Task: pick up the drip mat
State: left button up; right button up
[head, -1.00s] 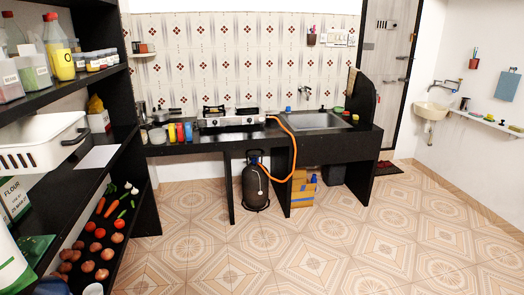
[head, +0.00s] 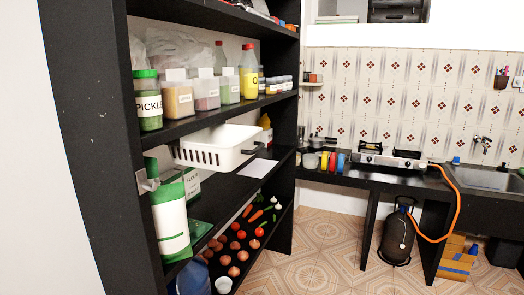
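I cannot make out a drip mat for certain. A flat white sheet (head: 259,168) lies on the middle shelf, right of a white slotted basket (head: 218,150); I cannot tell if it is the mat. The sink (head: 480,178) is set in the black counter at the right, cut by the picture edge. Neither of my grippers is in the head view.
A black shelf unit (head: 85,130) stands close on the left, holding jars, bottles, flour packs and vegetables. A gas stove (head: 388,158) sits on the counter. A dark gas cylinder (head: 398,238) with an orange hose stands below. Tiled floor (head: 325,250) is open between them.

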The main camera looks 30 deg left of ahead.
aim_at(198, 228)
jog(key=u, duration=1.95)
jog(key=i+l+u, duration=0.15)
jog(key=l+u, duration=0.25)
jog(key=i+l+u, duration=0.1)
jog(key=u, duration=0.3)
jog(key=l+u, duration=0.9)
jog(key=l, duration=0.4)
jog(key=k+l+u, duration=0.1)
jog(key=l, duration=0.4)
jog(key=l+u, duration=0.1)
jog(key=l, duration=0.4)
jog(key=k+l+u, duration=0.1)
jog(key=l, duration=0.4)
jog(key=k+l+u, duration=0.1)
jog(key=l, duration=0.4)
jog(key=k, duration=0.05)
